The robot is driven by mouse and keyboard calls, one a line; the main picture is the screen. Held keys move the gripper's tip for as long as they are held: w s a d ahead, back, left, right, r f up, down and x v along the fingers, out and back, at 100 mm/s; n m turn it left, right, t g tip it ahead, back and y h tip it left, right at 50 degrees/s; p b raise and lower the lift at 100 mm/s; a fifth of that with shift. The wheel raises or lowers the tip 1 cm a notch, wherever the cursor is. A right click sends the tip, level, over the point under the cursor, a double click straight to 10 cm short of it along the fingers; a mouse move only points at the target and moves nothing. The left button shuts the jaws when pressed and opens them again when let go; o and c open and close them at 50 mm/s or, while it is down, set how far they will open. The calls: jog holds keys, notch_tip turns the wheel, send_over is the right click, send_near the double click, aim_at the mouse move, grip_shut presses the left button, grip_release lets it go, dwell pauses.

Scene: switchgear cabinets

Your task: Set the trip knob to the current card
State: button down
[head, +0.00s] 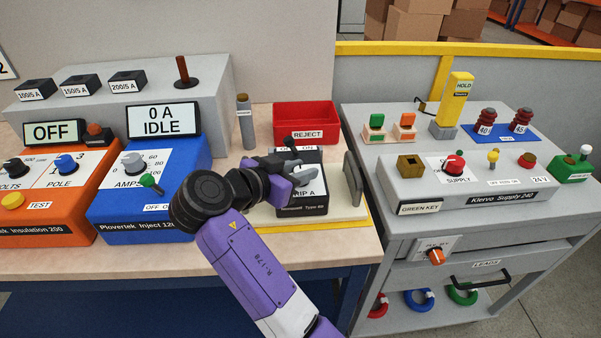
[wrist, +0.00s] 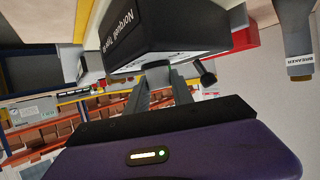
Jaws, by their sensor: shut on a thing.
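The black breaker unit (head: 303,208) stands on a pale base on the bench, with "TRIP A" partly readable on its face. My gripper (head: 284,172) is over that face and covers most of it, including the trip knob. In the wrist view my gripper (wrist: 160,72) is shut on a small grey knob (wrist: 156,64) at the face of the black unit (wrist: 165,28). The knob's pointer and scale cannot be read. No current card can be made out in either view.
The blue injector (head: 150,205), reading "0 A IDLE", is left of my arm. A grey cart (head: 480,205) stands right.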

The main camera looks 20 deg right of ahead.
jog(key=shift+f, duration=0.15)
jog(key=c, duration=1.1)
grip_release()
jog(key=b+v, duration=0.1)
jog(key=v, duration=0.6)
jog(key=shift+s+a+r, duration=0.2)
jog(key=shift+a+r, duration=0.05)
jog(key=shift+a, duration=0.05)
